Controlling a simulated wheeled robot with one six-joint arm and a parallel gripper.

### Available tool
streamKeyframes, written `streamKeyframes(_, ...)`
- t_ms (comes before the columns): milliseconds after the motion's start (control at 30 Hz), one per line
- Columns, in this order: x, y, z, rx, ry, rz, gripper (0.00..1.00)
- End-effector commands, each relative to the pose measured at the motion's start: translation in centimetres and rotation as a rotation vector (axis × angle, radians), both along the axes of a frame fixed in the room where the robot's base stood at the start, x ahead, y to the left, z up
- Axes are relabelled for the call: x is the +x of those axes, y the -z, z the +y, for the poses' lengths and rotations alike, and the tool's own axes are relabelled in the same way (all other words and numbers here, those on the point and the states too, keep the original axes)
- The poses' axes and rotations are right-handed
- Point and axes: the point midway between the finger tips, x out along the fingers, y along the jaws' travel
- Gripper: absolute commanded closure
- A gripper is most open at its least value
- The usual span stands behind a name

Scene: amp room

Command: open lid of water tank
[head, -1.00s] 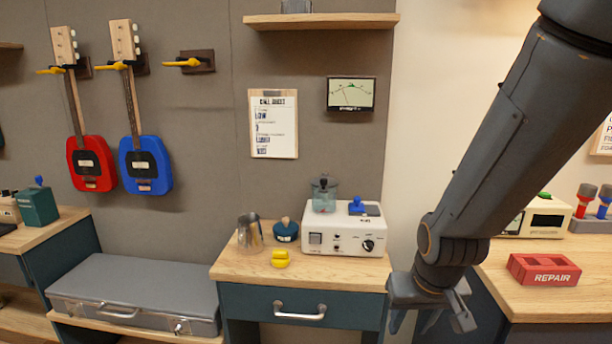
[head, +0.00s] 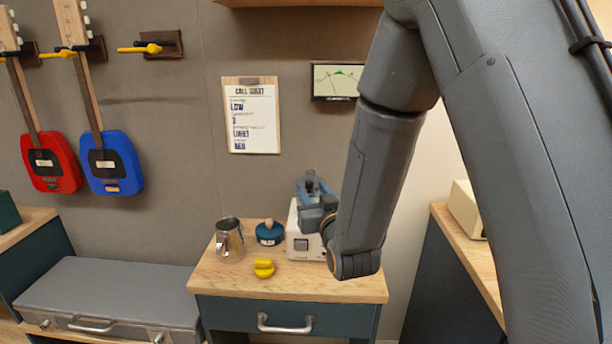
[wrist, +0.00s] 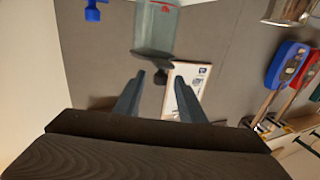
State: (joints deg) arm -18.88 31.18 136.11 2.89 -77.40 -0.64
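The water tank is a clear greenish container, seen in the wrist view (wrist: 155,30) with a dark lid and knob (wrist: 161,73) at its end. It belongs to the white machine (head: 300,243) on the small wooden table. My gripper (wrist: 160,75) is open, one finger on each side of the dark knob in the picture. I cannot tell whether the fingers touch it. My forearm covers the machine's right side.
A metal pitcher (head: 229,241), a blue round jar (head: 269,233) and a yellow object (head: 264,268) stand left of the machine on the table (head: 300,288).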

Motion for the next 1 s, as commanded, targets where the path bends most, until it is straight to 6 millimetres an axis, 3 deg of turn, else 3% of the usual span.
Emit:
streamKeyframes(500,6.5,-0.1,1.8,0.0,0.0,0.001,0.63)
streamKeyframes(867,7.1,0.0,2.0,-0.001,0.0,0.002,0.63)
streamKeyframes(1000,7.1,0.0,2.0,0.0,0.0,0.001,0.84)
